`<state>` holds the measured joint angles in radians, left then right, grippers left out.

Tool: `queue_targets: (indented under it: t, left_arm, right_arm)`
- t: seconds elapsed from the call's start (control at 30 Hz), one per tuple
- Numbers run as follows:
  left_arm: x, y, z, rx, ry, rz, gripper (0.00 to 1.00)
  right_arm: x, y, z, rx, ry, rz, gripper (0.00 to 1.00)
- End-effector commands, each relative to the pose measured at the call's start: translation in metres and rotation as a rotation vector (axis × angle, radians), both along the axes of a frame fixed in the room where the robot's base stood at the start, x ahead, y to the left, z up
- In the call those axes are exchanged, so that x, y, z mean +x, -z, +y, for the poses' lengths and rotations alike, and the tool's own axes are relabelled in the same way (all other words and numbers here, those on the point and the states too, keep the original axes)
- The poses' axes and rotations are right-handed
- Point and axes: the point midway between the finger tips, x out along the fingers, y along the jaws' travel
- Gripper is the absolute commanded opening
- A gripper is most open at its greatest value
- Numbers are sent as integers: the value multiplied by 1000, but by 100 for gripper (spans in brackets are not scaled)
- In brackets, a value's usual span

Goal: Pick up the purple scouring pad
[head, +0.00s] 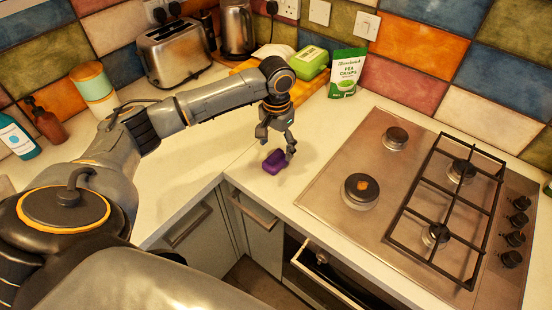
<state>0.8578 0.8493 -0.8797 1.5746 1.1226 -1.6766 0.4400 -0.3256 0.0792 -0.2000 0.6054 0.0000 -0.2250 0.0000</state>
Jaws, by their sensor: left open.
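The purple scouring pad (273,162) lies on the pale worktop near its front edge, left of the hob. My left gripper (277,147) is right above and around it, fingers pointing down, with one finger on the right side of the pad. The gripper is open. I cannot tell whether a finger touches the pad. My right gripper is out of view.
A gas hob (340,160) with a black grate is to the right. Behind the gripper are a green pea crisps bag (345,73), a green package (309,62) and a toaster (175,54). Bottles and a canister (93,84) stand at left. The worktop left of the pad is clear.

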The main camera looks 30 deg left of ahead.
Motion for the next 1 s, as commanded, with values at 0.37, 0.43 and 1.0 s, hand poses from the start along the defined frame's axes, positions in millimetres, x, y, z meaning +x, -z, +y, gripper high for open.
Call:
queue_targets:
  t: [0.37,0.43,1.0]
  left_arm:
    - [2,41,4,0,1,4,74]
    - [2,50,5,1,1,3,74]
    - [3,57,5,1,2,-1,23]
  right_arm:
    - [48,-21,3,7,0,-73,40]
    - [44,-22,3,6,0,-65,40]
    - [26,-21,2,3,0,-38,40]
